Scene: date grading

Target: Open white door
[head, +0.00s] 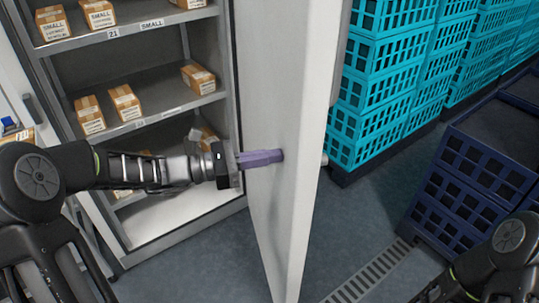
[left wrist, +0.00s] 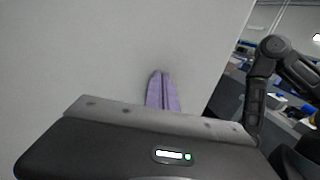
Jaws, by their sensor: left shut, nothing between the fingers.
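The white door (head: 282,90) stands swung open from the shelf cabinet (head: 150,85), its edge toward me. My left gripper (head: 281,156) is shut and empty. Its purple fingers reach the inner face of the door, and their tips appear to touch it. A short piece of the handle (head: 325,160) shows past the door's far side. In the left wrist view the closed purple fingers (left wrist: 161,75) point at the plain door face (left wrist: 90,50). My right arm shows at the lower right, but its gripper is out of the picture.
Small cardboard boxes (head: 124,102) sit on the cabinet shelves. Stacked teal crates (head: 385,90) stand behind the door to the right. Dark blue crates (head: 460,190) stand farther right. The floor between the door and these crates is clear, with a drain grate (head: 370,272).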

